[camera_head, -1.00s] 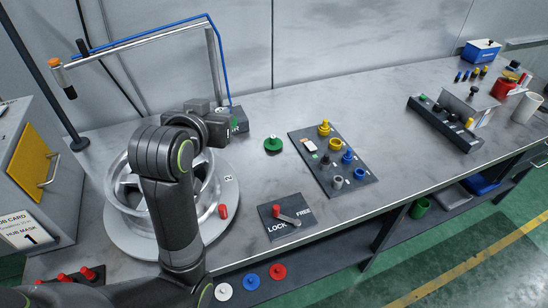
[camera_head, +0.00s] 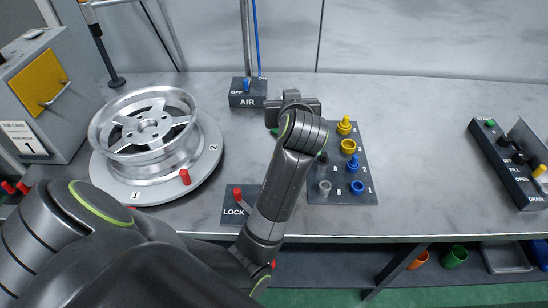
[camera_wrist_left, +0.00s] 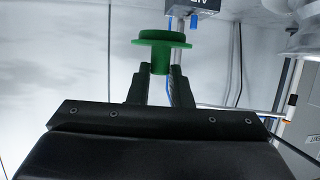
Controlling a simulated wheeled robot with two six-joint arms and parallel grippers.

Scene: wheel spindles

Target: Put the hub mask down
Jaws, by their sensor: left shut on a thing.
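The hub mask (camera_wrist_left: 160,50) is green, with a wide flange and a narrower stem, in the left wrist view. The fingers of my left gripper (camera_wrist_left: 161,84) are shut on its stem. In the head view my left gripper (camera_head: 291,103) is over the bench, right of the wheel and just in front of the AIR box. A sliver of green (camera_head: 274,131) shows beside the gripper there; the arm hides the rest. I cannot tell whether the mask touches the bench. My right gripper is not in view.
The wheel (camera_head: 147,133) lies on a round turntable (camera_head: 207,167) at left. The AIR box (camera_head: 248,92) stands behind the gripper. A dark board with yellow and blue parts (camera_head: 350,193) is close on the right.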

